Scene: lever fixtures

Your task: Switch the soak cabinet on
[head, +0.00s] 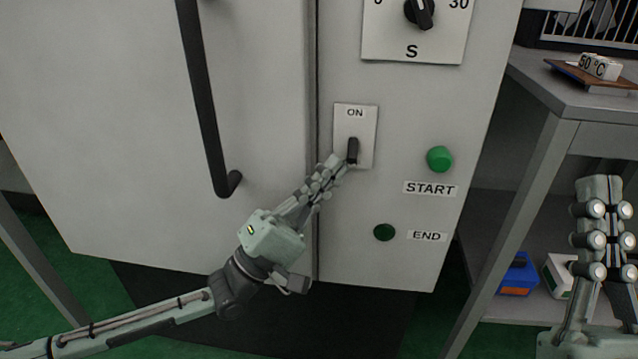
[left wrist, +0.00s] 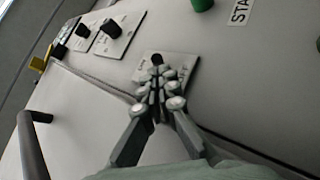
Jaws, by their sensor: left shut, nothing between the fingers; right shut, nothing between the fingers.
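The soak cabinet (head: 270,130) is a large pale grey box with a control panel on its right side. A white switch plate (head: 345,122) marked ON at its top carries a black lever (head: 353,150), which sits in the lower half of the plate. My left gripper (head: 341,163) is shut and empty, its fingertips just at the lower left of the lever; I cannot tell whether they touch it. In the left wrist view the lever's black tip (left wrist: 157,59) shows just beyond the fingertips (left wrist: 156,75). My right gripper (head: 599,182) is shut and empty at the far right, pointing up.
A green START button (head: 439,159) and a dark END button (head: 384,232) lie right of and below the switch. A black dial (head: 420,12) is above. A black door handle (head: 205,110) is at left. A grey table (head: 570,95) stands at right.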

